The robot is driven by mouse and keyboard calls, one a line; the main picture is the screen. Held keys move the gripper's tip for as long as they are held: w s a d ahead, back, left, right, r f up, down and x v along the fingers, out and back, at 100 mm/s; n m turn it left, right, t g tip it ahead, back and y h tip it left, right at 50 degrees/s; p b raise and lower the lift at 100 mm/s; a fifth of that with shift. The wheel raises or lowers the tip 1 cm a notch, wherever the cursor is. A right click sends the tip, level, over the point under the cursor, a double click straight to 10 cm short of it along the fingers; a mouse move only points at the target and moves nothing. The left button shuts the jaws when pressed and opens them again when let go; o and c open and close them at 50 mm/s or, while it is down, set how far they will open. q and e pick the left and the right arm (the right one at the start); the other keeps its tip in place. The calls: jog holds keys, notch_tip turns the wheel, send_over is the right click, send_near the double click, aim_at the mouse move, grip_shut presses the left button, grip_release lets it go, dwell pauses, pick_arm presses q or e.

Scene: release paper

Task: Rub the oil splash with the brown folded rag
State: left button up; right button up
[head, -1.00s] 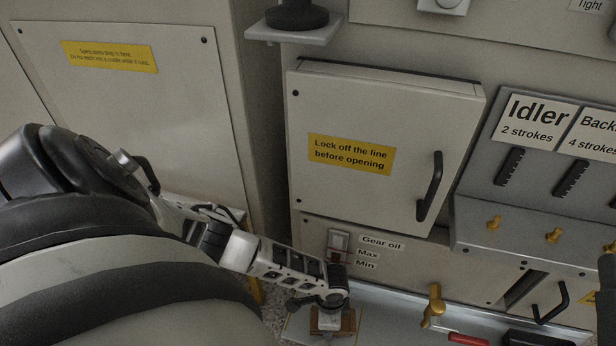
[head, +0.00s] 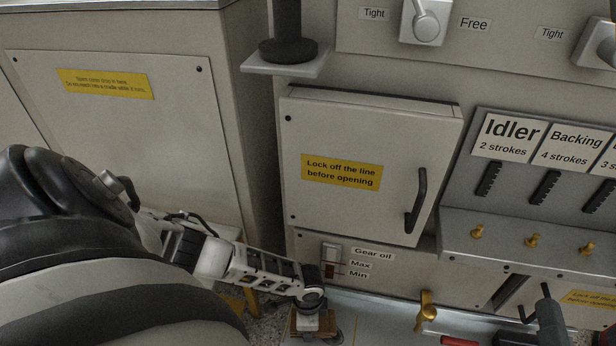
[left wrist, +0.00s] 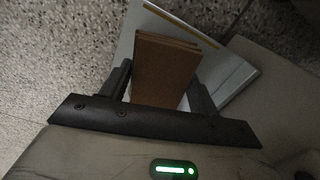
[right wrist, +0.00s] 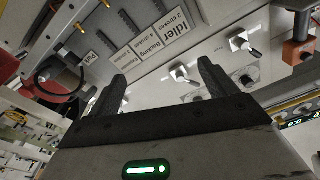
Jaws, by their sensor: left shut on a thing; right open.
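The brown folded rag (left wrist: 165,75) is held between the two dark fingers of my left gripper (left wrist: 162,92) in the left wrist view. In the head view my left gripper (head: 310,306) points down at the lower middle, and part of the rag (head: 297,324) shows beneath it. It is close over the pale ledge, but I cannot tell whether it touches. My right gripper (right wrist: 162,78) is open and empty in the right wrist view, facing the panel with the Idler label. I cannot make out the oil splash clearly; the gripper and rag may cover it.
A cabinet door with a black handle (head: 416,202) stands behind the left gripper. A gear oil gauge (head: 330,262) is just above it. A brass tap (head: 426,308) and a red object (head: 460,341) lie to the right. Brass pegs (head: 532,240) stick out under the label rack.

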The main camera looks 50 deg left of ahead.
pick_arm(q)
jog(key=shift+r+p, duration=0.45)
jog(key=shift+r, duration=0.1)
jog(key=shift+r+p, duration=1.95)
pick_arm(e)
jog(key=f, duration=0.1)
jog(key=s+f+g+h, duration=0.1)
jog(key=f+g+h, duration=0.1)
jog(key=shift+s+d+f, duration=0.2)
jog(key=shift+s+d, duration=0.1)
jog(key=shift+r, duration=0.1)
